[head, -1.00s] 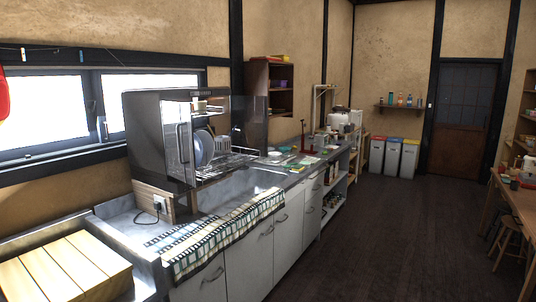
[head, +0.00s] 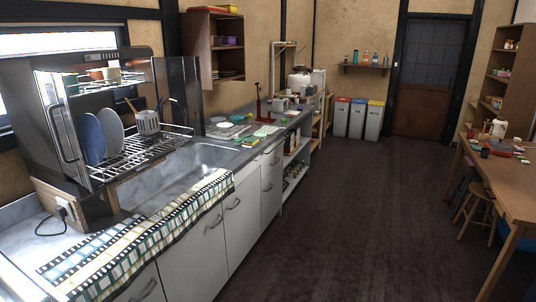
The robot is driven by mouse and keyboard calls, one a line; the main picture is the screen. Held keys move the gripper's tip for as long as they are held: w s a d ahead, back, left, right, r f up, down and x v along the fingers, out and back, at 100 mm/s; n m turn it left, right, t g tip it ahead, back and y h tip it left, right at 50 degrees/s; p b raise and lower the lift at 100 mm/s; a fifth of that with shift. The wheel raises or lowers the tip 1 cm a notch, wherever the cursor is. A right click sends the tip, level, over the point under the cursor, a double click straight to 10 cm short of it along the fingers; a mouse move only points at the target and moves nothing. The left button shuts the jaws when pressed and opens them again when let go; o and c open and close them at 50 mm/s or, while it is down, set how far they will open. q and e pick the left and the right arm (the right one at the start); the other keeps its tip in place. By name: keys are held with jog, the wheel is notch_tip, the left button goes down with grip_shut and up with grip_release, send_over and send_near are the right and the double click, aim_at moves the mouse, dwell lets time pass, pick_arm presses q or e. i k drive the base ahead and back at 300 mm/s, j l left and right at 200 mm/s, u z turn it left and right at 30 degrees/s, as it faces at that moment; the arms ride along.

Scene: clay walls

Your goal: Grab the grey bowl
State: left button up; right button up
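I cannot clearly pick out a grey bowl in the head view. The open dish cabinet (head: 50,130) at the left holds a blue plate (head: 88,138), a pale grey plate (head: 111,132) and a light grey ribbed container (head: 147,121) on its wire rack (head: 135,157). Small cups or bowls (head: 95,74) stand on its upper shelf, too small to tell their kind. Neither of my grippers is in view.
A sink (head: 180,172) lies in front of the cabinet, with a checked cloth (head: 140,238) along the counter's front edge. Dishes crowd the counter farther back. A wooden table (head: 515,197) and stool (head: 480,205) stand at right. The dark floor (head: 340,220) between is clear.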

aim_at(218, 122)
jog(key=i+l+z, duration=0.25)
jog(key=i+z, duration=0.2)
jog(key=i, duration=0.2)
jog(key=i+l+z, duration=0.1)
jog(key=i+z, duration=0.4)
jog(key=i, duration=0.15)
jog(key=i+u, duration=0.1)
jog(key=i, duration=0.5)
jog(key=i+l+u, duration=0.15)
jog(key=i, duration=0.5)
jog(key=i+l+u, duration=0.1)
jog(key=i, duration=0.5)
jog(key=i+u, duration=0.3)
jog(key=u, duration=0.15)
jog(key=i+l+u, duration=0.15)
jog(key=u, duration=0.3)
jog(key=i+l+u, duration=0.55)
jog(key=u, duration=0.3)
jog(key=i+l+u, duration=0.15)
jog(key=l+u, duration=0.3)
